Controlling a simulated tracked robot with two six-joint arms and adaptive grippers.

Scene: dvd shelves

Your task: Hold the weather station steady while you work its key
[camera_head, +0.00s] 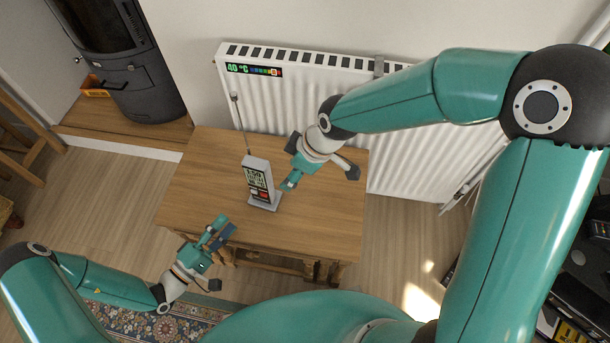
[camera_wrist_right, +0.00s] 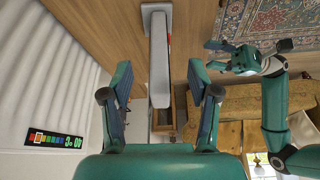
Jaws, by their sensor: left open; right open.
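The weather station (camera_head: 257,175), a pale upright box with a grey display, stands on a flat foot on the wooden table, its thin antenna rising behind. A small red patch shows low on its front; I cannot tell whether this is the key. My right gripper (camera_head: 287,164) is open, just right of the station in the head view. In the right wrist view, the station (camera_wrist_right: 159,65) appears edge-on between the spread fingers (camera_wrist_right: 157,98), with no visible contact. My left gripper (camera_head: 222,230) is open and empty near the table's front left edge, apart from the station; it also shows in the wrist view (camera_wrist_right: 248,58).
A white radiator (camera_head: 330,95) with a coloured temperature strip (camera_head: 254,70) stands behind the table (camera_head: 320,225). A dark stove (camera_head: 125,65) is at the back left, and a patterned rug (camera_head: 150,318) lies in front. The table's right side is clear.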

